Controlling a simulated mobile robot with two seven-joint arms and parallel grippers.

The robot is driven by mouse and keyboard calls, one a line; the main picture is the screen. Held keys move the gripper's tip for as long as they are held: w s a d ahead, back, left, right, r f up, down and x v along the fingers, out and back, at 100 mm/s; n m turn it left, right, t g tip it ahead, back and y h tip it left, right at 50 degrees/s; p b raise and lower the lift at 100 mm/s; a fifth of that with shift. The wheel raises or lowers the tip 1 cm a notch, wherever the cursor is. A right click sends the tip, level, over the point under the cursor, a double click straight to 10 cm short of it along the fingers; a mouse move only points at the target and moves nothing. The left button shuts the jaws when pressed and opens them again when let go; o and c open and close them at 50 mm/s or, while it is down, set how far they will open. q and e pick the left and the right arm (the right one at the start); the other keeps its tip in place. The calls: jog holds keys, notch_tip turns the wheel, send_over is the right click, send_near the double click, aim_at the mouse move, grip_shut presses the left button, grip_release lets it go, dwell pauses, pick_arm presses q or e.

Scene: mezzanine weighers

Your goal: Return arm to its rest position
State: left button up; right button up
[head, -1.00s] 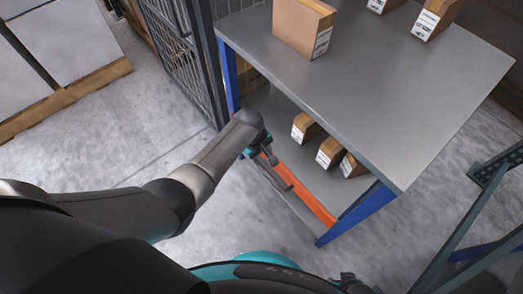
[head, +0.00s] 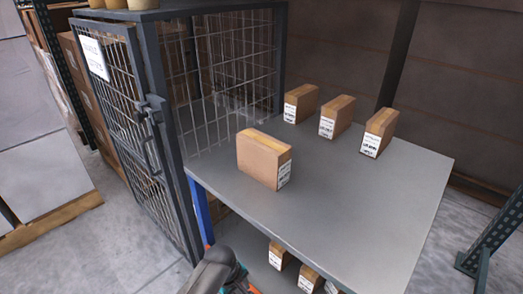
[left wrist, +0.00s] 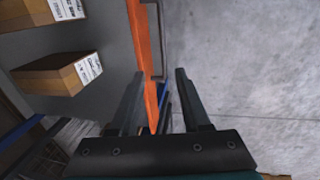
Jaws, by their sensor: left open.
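My left gripper (left wrist: 160,100) shows in the left wrist view with its two dark fingers apart and nothing between them. It is beside the orange front beam (left wrist: 144,60) of the workbench's lower shelf, and the beam passes behind its left finger. In the head view, part of my left arm (head: 215,272) shows at the bottom edge, in front of the grey workbench (head: 330,225). The gripper's fingers are out of that view. My right gripper is not in view.
A larger carton (head: 262,160) stands on the bench top, with smaller labelled cartons such as this one (head: 337,117) behind it. More cartons (head: 278,256) sit on the lower shelf. A wire cage (head: 130,110) with a latched door stands at left. Clear concrete floor (left wrist: 250,70) lies right of the beam.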

pick_arm(q)
jog(key=s+a+f+m, duration=0.4)
jog(key=s+f, duration=0.1)
jog(key=s, duration=0.5)
jog(key=s+a+f+m+y, duration=0.1)
jog(key=s+a+f+m, duration=0.3)
jog(key=s, duration=0.7)
jog(key=s+a+f+m+y+p, duration=0.1)
jog(key=s+a+f+m, duration=0.3)
jog(key=s+a+f, duration=0.2)
jog(key=s+f, duration=0.2)
jog(key=s, duration=0.2)
jog(key=shift+s+m+t, duration=0.3)
jog(key=shift+s, duration=0.05)
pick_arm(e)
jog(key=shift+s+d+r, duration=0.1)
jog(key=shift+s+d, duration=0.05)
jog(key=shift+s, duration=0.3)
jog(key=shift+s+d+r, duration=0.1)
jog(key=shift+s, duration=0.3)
pick_arm(q)
jog(key=shift+f, duration=0.1)
